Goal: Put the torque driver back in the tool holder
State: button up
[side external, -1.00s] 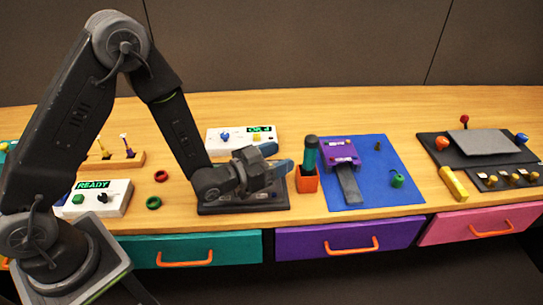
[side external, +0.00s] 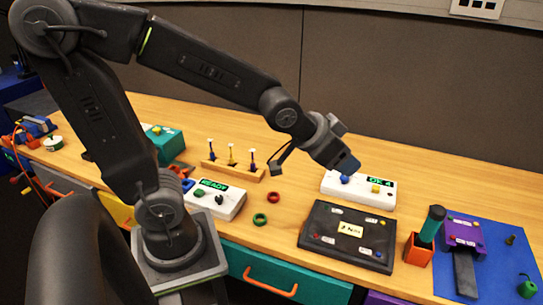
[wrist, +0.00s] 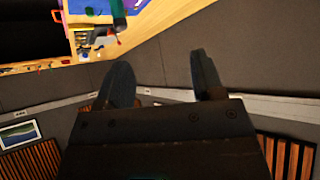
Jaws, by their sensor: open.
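My gripper (side external: 346,164) is up in the air, to the left of and above the holder, well apart from the driver. In the wrist view my gripper (wrist: 163,75) has its two fingers spread with nothing between them.
A black panel (side external: 322,255) lies left of the holder. A purple device (side external: 464,236) on a blue mat (side external: 507,262) is to its right. A white box with a green display (side external: 358,187) stands behind the panel. Green (side external: 260,219) and red (side external: 273,197) rings lie on the table.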

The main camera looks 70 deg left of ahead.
jog(key=s+a+r+n+g, duration=0.1)
jog(key=s+r+g, duration=0.1)
jog(key=s, duration=1.2)
jog(key=shift+r+g, duration=0.15)
jog(key=shift+g, duration=0.75)
jog(key=shift+w+a, duration=0.1)
jog(key=shift+a, duration=0.05)
jog(key=shift+c, duration=0.3)
